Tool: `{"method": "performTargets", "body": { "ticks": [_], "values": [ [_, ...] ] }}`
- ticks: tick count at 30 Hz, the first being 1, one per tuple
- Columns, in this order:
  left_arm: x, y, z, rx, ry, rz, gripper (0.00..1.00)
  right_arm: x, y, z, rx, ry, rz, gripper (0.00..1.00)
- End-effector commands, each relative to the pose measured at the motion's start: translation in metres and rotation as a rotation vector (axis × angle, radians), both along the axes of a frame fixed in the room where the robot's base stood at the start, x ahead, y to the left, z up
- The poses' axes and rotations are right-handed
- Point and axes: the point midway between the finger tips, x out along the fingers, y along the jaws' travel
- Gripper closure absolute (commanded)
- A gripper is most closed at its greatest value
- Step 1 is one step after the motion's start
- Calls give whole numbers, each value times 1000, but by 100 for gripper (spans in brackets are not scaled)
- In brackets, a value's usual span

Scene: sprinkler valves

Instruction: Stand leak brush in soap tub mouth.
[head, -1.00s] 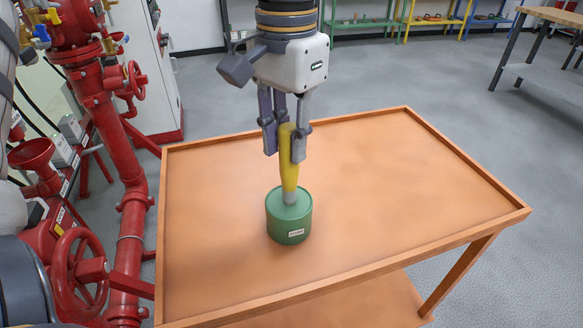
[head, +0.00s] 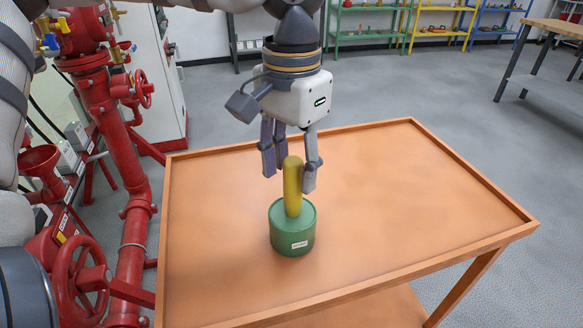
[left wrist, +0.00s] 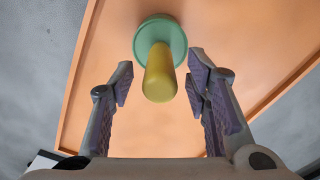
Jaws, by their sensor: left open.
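The leak brush, with a yellow handle (head: 292,187), stands upright in the mouth of the green soap tub (head: 292,232) on the orange cart top. Its lower end is hidden inside the tub. The yellow handle (left wrist: 160,75) and the green tub (left wrist: 160,38) also show in the left wrist view. My left gripper (head: 289,172) is open above the tub, its fingers on either side of the handle's upper part. In the left wrist view the open fingers (left wrist: 160,85) show a gap on both sides of the handle. My right gripper is not in view.
The orange cart (head: 430,215) has a raised rim, and its top is bare around the tub. Red pipes and valve wheels (head: 125,190) stand close at the left. A workbench (head: 545,60) and shelves (head: 365,25) stand farther back.

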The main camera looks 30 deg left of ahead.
Motion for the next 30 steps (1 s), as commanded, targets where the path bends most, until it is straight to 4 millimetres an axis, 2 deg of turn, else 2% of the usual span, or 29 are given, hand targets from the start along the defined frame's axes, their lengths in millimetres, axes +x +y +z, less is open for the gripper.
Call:
{"method": "performTargets", "body": {
  "ticks": [1, 6, 12, 17, 30],
  "values": [
    [1, 0, 15, 0, -12, 0, 57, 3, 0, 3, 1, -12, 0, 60],
    [0, 0, 64, -1, -13, 0, 57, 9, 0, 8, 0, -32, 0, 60],
    [1, 0, 103, -1, -6, -1, 57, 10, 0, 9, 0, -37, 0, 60],
    [0, 0, 113, -1, -2, -2, 57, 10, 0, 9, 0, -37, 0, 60],
    [0, 0, 113, 0, -1, -2, 57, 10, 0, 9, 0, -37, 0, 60]
  ]
}}
